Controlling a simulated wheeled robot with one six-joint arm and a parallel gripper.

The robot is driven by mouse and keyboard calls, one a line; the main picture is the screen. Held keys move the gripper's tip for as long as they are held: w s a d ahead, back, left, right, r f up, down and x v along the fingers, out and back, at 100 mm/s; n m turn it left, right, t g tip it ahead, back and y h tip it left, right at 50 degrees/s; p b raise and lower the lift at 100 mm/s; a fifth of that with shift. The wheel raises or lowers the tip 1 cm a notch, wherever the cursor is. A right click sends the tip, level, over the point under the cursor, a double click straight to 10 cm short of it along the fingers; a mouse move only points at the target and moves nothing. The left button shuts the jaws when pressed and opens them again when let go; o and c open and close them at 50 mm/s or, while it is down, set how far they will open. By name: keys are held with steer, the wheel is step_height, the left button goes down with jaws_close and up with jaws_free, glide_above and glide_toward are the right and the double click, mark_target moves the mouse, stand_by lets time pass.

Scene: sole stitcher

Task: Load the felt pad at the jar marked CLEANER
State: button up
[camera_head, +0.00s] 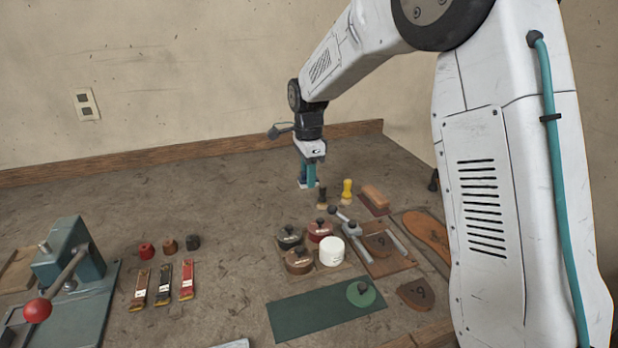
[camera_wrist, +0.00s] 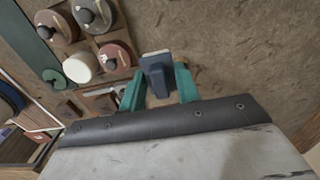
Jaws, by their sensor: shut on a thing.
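My gripper (camera_head: 309,176) is shut on a dark blue block with a pale face, seemingly the felt pad (camera_wrist: 157,74), and holds it above the bench behind the jars. In the wrist view the block sits between my teal fingers (camera_wrist: 159,88). Knobbed jars stand in a cluster: a dark one (camera_head: 289,238), a red one (camera_head: 319,230) and a brown one (camera_head: 298,261). A plain white pot (camera_head: 331,251) stands with them. The lids carry small labels, too small to read, so I cannot tell which says CLEANER. The pad is apart from all jars.
Two brushes, one yellow-topped (camera_head: 347,190), stand behind the jars. A wooden brush (camera_head: 375,197) and a brown clamp board (camera_head: 390,263) are to the right. A green mat (camera_head: 305,312) lies in front. A press (camera_head: 70,255) stands left. The bench behind is clear.

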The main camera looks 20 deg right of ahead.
steer(key=s+r, duration=0.4)
steer(key=s, duration=0.4)
glide_toward(333, 244)
steer(key=shift+a+f, duration=0.1)
steer(key=shift+f, duration=2.7)
steer(key=shift+f, duration=0.55)
step_height(333, 244, up, 7)
stand_by(0.8)
